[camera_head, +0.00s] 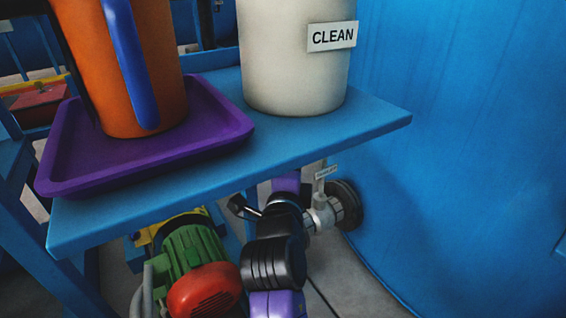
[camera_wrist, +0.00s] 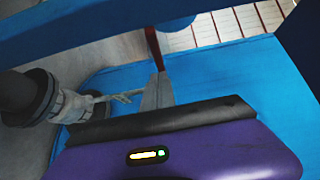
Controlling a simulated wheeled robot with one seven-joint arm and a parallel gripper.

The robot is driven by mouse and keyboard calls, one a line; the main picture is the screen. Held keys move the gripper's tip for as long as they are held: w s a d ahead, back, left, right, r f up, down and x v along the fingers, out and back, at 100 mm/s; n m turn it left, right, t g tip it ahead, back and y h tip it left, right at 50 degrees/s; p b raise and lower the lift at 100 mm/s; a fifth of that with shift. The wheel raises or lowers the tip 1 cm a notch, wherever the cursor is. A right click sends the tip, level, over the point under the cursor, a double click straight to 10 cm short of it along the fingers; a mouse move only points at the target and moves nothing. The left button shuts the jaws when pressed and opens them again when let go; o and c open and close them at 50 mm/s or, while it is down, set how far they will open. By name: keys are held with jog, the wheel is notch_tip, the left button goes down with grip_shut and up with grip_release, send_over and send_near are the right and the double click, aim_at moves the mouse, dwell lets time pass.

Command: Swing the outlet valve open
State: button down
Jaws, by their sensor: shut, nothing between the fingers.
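The outlet valve (camera_head: 320,213) is a pale grey fitting on a dark flange at the blue tank, below the shelf, with a small label above it. In the wrist view the valve (camera_wrist: 68,106) is at the left, and its thin pale lever (camera_wrist: 122,97) points right toward my fingers. My gripper (camera_wrist: 158,80) is shut and empty, its fingers beside the lever's end. I cannot tell whether they touch it. In the head view my arm hangs left of the valve and my fingertips are hidden.
A blue shelf (camera_head: 370,118) overhangs the valve, carrying a purple tray (camera_head: 220,140) with an orange container (camera_head: 150,60) and a white "CLEAN" container (camera_head: 290,60). A green and red motor (camera_head: 195,260) stands left of my arm. The blue tank wall (camera_head: 470,150) closes the right side.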

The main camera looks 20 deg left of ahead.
jog(key=s+a+r+n+y+p, duration=0.1)
jog(key=s+a+r+n+y, duration=0.1)
jog(key=s+n, duration=0.4)
jog(key=s+a+r+n+y+p, duration=0.15)
jog(key=s+n, duration=0.25)
jog(key=s, duration=0.4)
jog(key=s+d+f+n+y, duration=0.1)
jog(key=s+d+f+n, duration=0.3)
jog(key=d, duration=0.4)
jog(key=s+d+f+n, duration=0.3)
jog(key=d, duration=0.5)
jog(key=s+d+f+n+y, duration=0.1)
jog(key=s+d+f+n, duration=0.3)
jog(key=d, duration=0.4)
jog(key=s+d+f+m+g+h, duration=0.1)
jog(key=s+d+f+m+h, duration=0.3)
jog(key=s+d, duration=0.6)
jog(key=s+d+m+g+h, duration=0.1)
jog(key=s+d+m+h, duration=0.1)
jog(key=s+d+h, duration=0.65)
notch_tip(320, 180, up, 38)
jog(key=s+d+y+p, duration=0.1)
jog(key=s+p, duration=0.1)
jog(key=p, duration=3.7)
jog(key=shift+s+f+y, duration=0.15)
jog(key=shift+y, duration=0.25)
jog(key=shift+d, duration=0.1)
